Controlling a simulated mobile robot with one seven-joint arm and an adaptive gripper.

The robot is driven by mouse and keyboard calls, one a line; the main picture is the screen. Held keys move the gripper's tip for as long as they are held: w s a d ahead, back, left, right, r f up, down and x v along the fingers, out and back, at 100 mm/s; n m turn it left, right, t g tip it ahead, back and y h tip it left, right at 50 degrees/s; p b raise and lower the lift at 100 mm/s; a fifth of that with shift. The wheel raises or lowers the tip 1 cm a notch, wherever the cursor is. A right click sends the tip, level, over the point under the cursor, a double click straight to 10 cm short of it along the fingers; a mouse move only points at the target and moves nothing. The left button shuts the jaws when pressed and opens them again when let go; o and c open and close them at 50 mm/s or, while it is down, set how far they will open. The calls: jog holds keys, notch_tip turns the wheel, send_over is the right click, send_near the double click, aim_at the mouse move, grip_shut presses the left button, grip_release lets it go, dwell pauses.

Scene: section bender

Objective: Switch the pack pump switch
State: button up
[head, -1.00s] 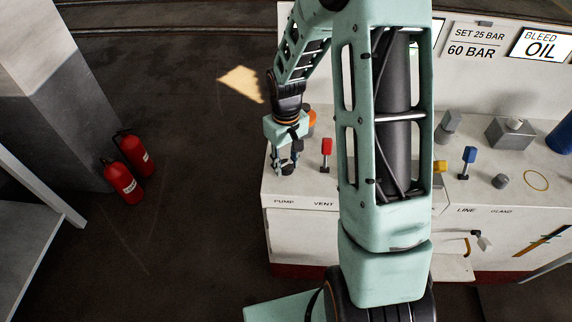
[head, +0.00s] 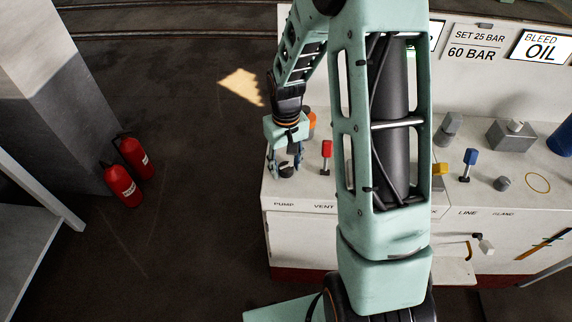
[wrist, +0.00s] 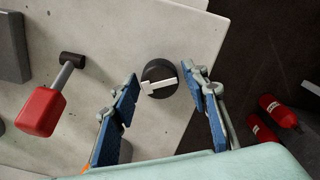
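The pack pump switch is a round black knob with a pale bar across it (wrist: 159,79), on the pale bench top in the wrist view. In the head view the dark knob (head: 286,171) sits above the printed word PUMP, partly hidden by my fingers. My gripper (head: 285,167) is open over it. In the wrist view its two blue-padded fingers (wrist: 160,83) are spread on either side of the knob, with visible gaps. Whether the fingertips are level with the knob is hard to tell.
A red-handled VENT lever (head: 326,152) stands right of the switch; it also shows in the wrist view (wrist: 42,110). A blue lever (head: 469,160) and a grey box (head: 511,134) are farther right. Fire extinguishers (head: 122,185) stand on the floor at left. My arm hides the middle of the bench.

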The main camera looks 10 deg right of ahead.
aim_at(286, 166)
jog(key=shift+o, duration=0.3)
notch_tip(286, 166, up, 12)
dwell(0.5)
jog(key=shift+w, duration=0.1)
